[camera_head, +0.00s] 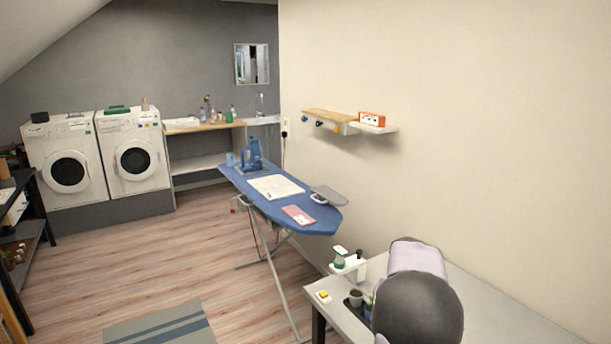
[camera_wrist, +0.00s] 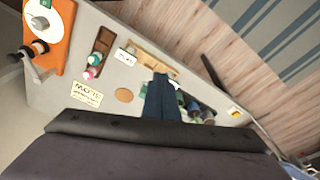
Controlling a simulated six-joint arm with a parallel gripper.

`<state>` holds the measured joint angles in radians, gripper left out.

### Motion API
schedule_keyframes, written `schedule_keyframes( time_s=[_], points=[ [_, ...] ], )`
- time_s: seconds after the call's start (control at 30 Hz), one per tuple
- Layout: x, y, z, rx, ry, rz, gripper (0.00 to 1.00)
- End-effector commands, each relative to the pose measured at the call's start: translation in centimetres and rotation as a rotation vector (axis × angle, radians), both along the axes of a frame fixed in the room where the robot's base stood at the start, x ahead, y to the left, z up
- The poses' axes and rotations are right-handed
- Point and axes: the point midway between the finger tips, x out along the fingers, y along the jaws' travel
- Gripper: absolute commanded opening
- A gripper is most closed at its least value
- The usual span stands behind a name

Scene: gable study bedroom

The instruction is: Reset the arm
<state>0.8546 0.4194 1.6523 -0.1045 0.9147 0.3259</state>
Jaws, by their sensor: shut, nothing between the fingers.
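My gripper (camera_wrist: 160,98) shows in the wrist view as two dark blue fingers, closed together and empty, reaching out from the dark wrist body. It is over the pale desk (camera_wrist: 52,95), and its height above the top is hard to tell. In the head view my arm covers part of the desk (camera_head: 480,300) at the lower right; the fingers cannot be made out there.
In the wrist view, an orange mat (camera_wrist: 62,52) with a white plate (camera_wrist: 60,14), a brown tray (camera_wrist: 87,65), a wooden tray (camera_wrist: 135,45), a lettered card (camera_wrist: 86,94) and a tan disc (camera_wrist: 124,95) surround the fingers. An ironing board (camera_head: 235,180) stands beyond the desk.

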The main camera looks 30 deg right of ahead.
Motion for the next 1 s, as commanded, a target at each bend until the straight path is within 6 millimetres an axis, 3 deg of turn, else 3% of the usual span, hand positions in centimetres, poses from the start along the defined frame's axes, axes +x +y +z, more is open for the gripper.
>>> schedule_keyframes(
  time_s=[0.03,0.1,0.23,0.4,0.5,0.6,0.7,1.0],
  points=[
    [1.4,3.6,0.0,0.011,0.006,0.091,0.00],
    [2.6,8.2,-0.4,0.028,0.016,0.211,0.00],
    [3.0,17.1,-1.1,0.057,0.038,0.443,0.00],
    [0.3,27.6,-2.6,0.093,0.074,0.744,0.00],
    [-2.3,31.9,-3.5,0.108,0.095,0.891,0.00],
    [-4.6,34.6,-4.3,0.119,0.112,1.001,0.00],
    [-6.4,36.2,-4.8,0.126,0.125,1.075,0.00],
    [-7.7,37.2,-5.2,0.131,0.133,1.126,0.00]
  ],
)
